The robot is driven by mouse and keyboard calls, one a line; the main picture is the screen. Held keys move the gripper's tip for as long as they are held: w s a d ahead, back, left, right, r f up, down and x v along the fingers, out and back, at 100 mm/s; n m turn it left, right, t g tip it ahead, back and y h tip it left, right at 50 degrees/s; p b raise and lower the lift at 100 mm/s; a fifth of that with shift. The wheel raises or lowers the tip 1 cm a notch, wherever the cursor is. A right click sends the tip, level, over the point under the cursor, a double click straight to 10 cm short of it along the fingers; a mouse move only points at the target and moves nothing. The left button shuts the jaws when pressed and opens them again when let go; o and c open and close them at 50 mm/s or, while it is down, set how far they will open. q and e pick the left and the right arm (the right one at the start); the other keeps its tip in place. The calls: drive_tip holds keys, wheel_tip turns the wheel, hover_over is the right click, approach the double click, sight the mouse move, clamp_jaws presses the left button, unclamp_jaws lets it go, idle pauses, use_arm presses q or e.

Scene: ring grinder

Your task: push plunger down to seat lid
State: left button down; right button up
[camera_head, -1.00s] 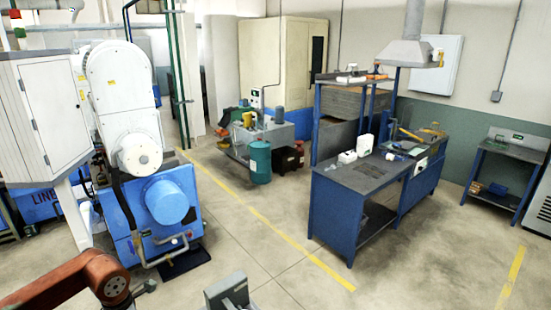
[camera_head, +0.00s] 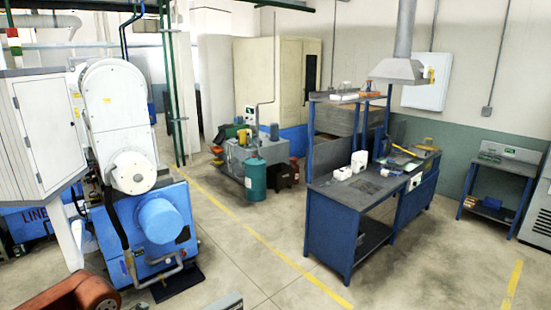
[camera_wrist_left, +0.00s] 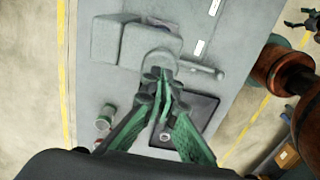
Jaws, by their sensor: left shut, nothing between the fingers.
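My left gripper (camera_wrist_left: 165,80) shows in the left wrist view with its green fingers shut and nothing between them. Its tips lie over a round, pale, translucent-looking part (camera_wrist_left: 157,55) at the front of a grey block-shaped machine (camera_wrist_left: 108,40). I cannot tell whether the tips touch it. Which part is the plunger or the lid is unclear, as the fingers cover the middle. In the head view the left gripper is out of frame. A dark pronged shape (camera_wrist_left: 303,20) at the upper right of the wrist view may be my right gripper; its opening is unclear.
The machine stands on a grey bench (camera_wrist_left: 85,85). A black square plate (camera_wrist_left: 200,110) with a small ring (camera_wrist_left: 165,137) lies near the fingers. A light bar (camera_wrist_left: 205,69) extends right. A blue workbench (camera_head: 335,215) stands farther off.

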use_arm(q)
drive_tip(key=shift+f, duration=0.25)
drive_tip(key=shift+f+b, duration=1.6)
drive_tip(key=shift+f, duration=0.35)
drive_tip(key=shift+s, duration=0.1)
drive_tip(key=shift+f, duration=0.1)
drive_tip(key=shift+r+p, duration=2.55)
drive_tip(key=shift+r, duration=2.1)
drive_tip(key=shift+f, duration=0.1)
